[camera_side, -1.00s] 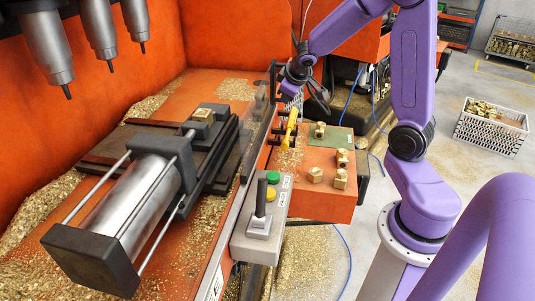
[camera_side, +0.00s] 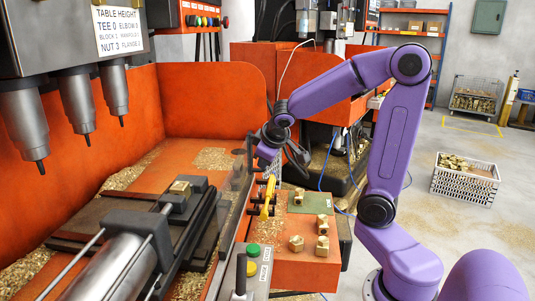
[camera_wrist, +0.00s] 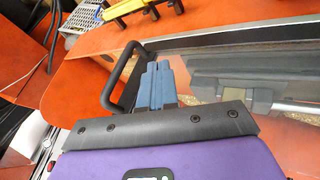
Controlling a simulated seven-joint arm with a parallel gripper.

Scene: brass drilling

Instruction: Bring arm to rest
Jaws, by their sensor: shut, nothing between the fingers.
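My gripper (camera_wrist: 158,72) shows in the wrist view as two blue fingers pressed together, with nothing between them. In the side view my gripper (camera_side: 268,168) hangs below the purple wrist, beside the clear guard of the drilling machine. It is above and behind the yellow-handled tool (camera_side: 267,197), apparently apart from it. The yellow tool is partly cut off at the top of the wrist view (camera_wrist: 122,9). My arm is bent, with its elbow raised high. The exact gap between my fingertips and the guard is hard to tell.
A black guard handle (camera_wrist: 112,82) is close left of my fingers. A brass block (camera_side: 180,187) sits in the vise. Several brass fittings (camera_side: 323,224) stand on the orange side table (camera_side: 290,268). Drill spindles (camera_side: 78,105) hang at left. A white crate (camera_side: 465,180) stands on the floor.

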